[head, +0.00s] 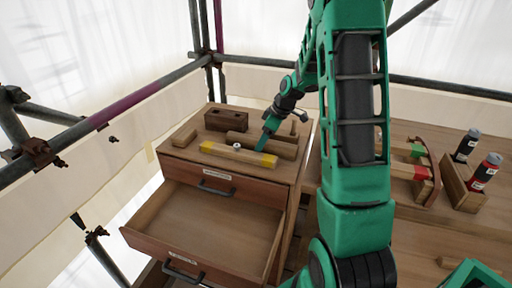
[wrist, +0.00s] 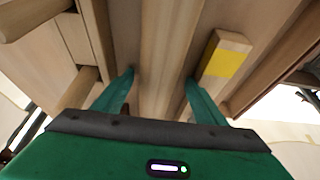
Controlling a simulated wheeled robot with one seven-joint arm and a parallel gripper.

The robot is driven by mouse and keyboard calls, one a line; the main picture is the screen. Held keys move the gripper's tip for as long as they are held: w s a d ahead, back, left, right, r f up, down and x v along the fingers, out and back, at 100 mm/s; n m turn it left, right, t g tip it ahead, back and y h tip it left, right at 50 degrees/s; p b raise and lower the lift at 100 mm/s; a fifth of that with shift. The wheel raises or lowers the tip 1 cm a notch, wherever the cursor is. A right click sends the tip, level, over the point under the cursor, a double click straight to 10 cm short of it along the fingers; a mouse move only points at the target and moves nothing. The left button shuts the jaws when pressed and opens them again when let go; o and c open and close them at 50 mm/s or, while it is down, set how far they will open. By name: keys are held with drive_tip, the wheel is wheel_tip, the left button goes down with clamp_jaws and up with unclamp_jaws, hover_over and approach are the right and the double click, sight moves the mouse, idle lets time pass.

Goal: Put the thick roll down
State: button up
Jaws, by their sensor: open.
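A thick wooden roll (head: 285,150) lies on top of the drawer cabinet (head: 225,175), behind a wooden bar with yellow ends (head: 238,154). My gripper (head: 266,136) is low over the cabinet top at the roll, and hides part of it. In the wrist view my gripper (wrist: 160,88) has its fingers apart, with a long wooden piece (wrist: 165,50) between them that looks like the roll. The yellow-ended bar (wrist: 225,60) is just right of the right finger. Whether the fingers touch the roll cannot be told.
Scaffold poles run behind.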

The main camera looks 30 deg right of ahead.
drive_tip(key=shift+d, duration=0.3)
drive_tip(key=c, duration=1.5)
drive_tip(key=shift+r, duration=0.15)
drive_tip(key=shift+r, duration=0.25)
drive_tip(key=r, duration=0.4)
drive_tip(key=shift+s+a, duration=0.15)
drive_tip(key=shift+a, duration=0.1)
drive_tip(key=s+a+r, duration=0.2)
drive_tip(key=a, duration=0.1)
drive_tip(key=s+a+r, duration=0.2)
drive_tip(key=a, duration=0.1)
drive_tip(key=s+a+r, duration=0.2)
drive_tip(key=a, duration=0.1)
drive_tip(key=shift+a+r, duration=0.1)
drive_tip(key=shift+a, duration=0.2)
